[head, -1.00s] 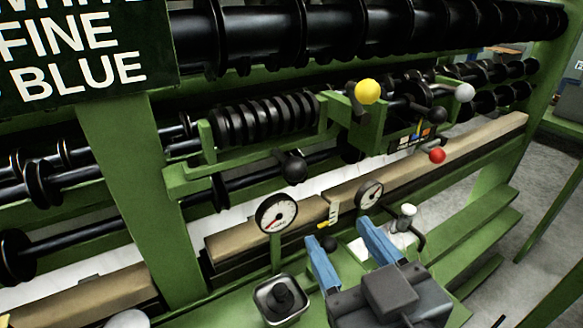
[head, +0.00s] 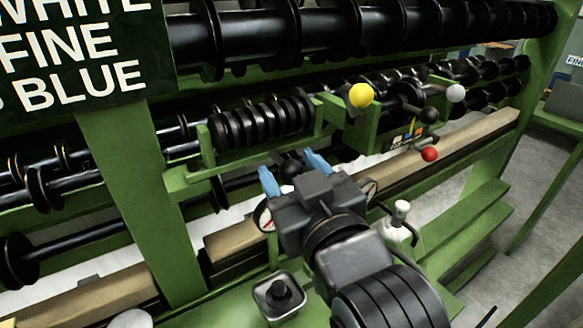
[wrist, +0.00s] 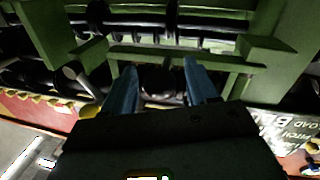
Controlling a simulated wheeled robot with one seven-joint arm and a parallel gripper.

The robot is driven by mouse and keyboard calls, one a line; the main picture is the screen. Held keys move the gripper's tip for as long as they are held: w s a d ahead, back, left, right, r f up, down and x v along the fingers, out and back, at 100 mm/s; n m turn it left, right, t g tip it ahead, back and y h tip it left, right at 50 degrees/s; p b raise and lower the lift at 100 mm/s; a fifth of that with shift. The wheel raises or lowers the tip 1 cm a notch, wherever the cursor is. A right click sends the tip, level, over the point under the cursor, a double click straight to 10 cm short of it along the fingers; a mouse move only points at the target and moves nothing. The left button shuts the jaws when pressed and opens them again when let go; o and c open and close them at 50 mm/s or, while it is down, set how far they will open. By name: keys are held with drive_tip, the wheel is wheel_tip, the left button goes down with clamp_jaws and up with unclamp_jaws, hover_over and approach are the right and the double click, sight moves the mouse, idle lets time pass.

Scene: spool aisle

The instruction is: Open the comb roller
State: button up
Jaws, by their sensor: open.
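The black ribbed comb roller (head: 262,122) sits in a green bracket (head: 222,162) on the machine frame. A black ball knob (head: 291,167) is below the bracket's lower bar, partly hidden behind my gripper in the head view. My gripper (head: 292,170) is open, its blue fingers pointing at the knob, one on each side of it in the picture. In the wrist view my gripper (wrist: 160,74) shows the dark round knob (wrist: 158,82) between and beyond the fingertips. I cannot tell whether the fingers touch it.
Yellow (head: 361,95), white (head: 456,93), black (head: 430,116) and red (head: 429,154) ball knobs stand to the right. A square cup (head: 279,296) stands on the green ledge.

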clamp_jaws()
idle(0.6)
